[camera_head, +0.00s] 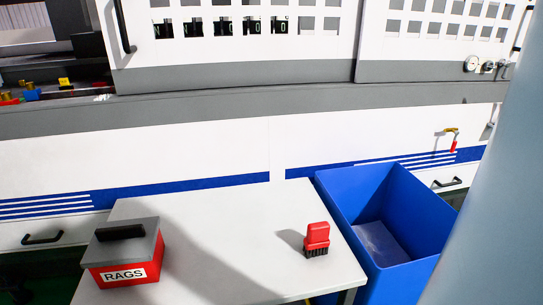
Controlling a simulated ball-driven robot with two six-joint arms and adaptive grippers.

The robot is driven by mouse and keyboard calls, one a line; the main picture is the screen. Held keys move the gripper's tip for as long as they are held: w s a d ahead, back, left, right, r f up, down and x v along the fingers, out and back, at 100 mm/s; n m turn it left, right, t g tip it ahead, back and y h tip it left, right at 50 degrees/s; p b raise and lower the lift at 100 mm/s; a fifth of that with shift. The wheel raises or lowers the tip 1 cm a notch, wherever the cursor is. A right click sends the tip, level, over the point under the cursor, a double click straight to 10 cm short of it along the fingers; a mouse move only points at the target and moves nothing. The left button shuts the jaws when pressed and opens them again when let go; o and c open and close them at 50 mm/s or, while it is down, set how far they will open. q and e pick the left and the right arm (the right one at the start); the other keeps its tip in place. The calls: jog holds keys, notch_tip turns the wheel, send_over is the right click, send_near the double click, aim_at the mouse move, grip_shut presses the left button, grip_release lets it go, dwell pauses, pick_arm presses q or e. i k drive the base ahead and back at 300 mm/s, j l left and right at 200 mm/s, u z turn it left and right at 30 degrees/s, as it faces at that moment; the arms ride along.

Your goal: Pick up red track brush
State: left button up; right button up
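The red track brush (317,236) stands on the white table (215,220), near its right side. It has a red handle on top and dark bristles at the bottom, which touch the tabletop. It is free, with nothing touching it but the table. Neither of my grippers is in the camera_head view.
A red box labelled RAGS with a grey lid (122,245) sits at the table's left. An open blue bin (390,215) stands close to the table's right edge. A white and grey machine (220,150) rises behind. A large pale blue-grey shape (500,200) blocks the right side. The table's middle is clear.

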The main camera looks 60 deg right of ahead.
aim_at(317, 240)
jog(key=z, duration=0.8)
jog(key=k+z, duration=0.1)
jog(key=z, duration=0.75)
jog(key=k+z, duration=0.1)
jog(key=z, duration=0.3)
